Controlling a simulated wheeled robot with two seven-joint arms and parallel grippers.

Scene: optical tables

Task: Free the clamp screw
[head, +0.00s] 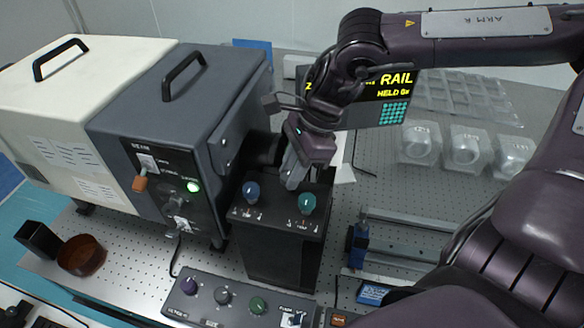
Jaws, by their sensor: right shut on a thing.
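My right gripper (290,182) reaches down from the upper right to the top of a black box (280,250). Its fingers are closed behind and between a blue knob (252,191) and a teal knob (307,203). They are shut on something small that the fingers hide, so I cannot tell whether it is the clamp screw. No clamp screw can be clearly made out elsewhere. A display (395,88) behind the arm shows "RAIL" and "HELD", partly covered by my wrist. My left gripper is out of view.
A knob panel (240,300) lies in front. A metal rail (410,232) with a blue part (357,247) is at right.

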